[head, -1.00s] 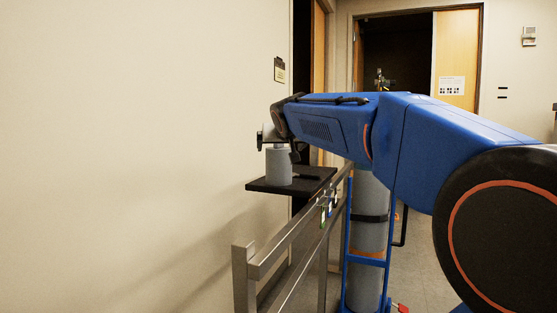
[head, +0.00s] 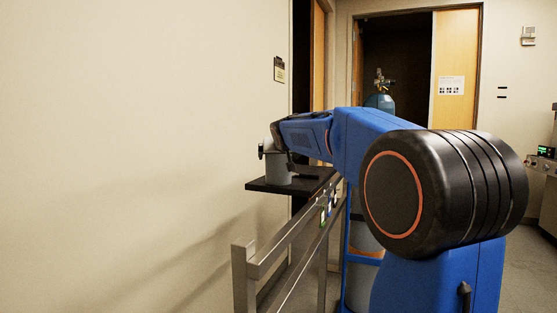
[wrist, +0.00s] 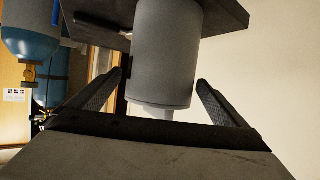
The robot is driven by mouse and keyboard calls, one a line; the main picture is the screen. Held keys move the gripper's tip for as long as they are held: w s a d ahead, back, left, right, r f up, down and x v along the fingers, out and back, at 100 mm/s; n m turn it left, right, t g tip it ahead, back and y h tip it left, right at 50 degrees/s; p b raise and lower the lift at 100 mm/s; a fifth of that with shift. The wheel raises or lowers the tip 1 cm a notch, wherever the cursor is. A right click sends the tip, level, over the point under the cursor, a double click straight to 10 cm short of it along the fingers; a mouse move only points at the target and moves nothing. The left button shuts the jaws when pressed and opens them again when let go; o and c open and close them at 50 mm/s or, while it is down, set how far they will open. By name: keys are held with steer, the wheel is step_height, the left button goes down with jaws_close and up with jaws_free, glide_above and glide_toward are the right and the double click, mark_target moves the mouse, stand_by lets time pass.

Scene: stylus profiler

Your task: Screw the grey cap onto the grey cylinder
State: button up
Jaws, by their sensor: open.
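The grey cylinder (head: 278,172) stands upright on a black platform (head: 270,187) beside the wall. In the wrist view the cylinder (wrist: 165,50) appears upside down, its top end toward my palm. A short, narrower pale piece (wrist: 155,112) shows at that end; I cannot tell whether it is the grey cap or part of the cylinder. My gripper (head: 276,157) is at the cylinder's top. In the wrist view its fingers (wrist: 160,80) are open on either side of the cylinder, with visible gaps. No separate cap can be made out.
A metal rail (head: 285,235) runs in front of the platform, below my arm. A dark flat item (head: 308,176) lies on the platform's right part. A blue gas cylinder (head: 380,101) stands behind my arm. The wall (head: 130,150) is close on the left.

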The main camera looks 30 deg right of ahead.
steer(key=shift+x, duration=1)
steer(key=c, duration=1.7)
steer(key=shift+r, duration=0.1)
steer(key=shift+c, duration=0.2)
step_height(320, 180, up, 10)
steer(key=o, duration=0.9)
steer(key=c, duration=0.9)
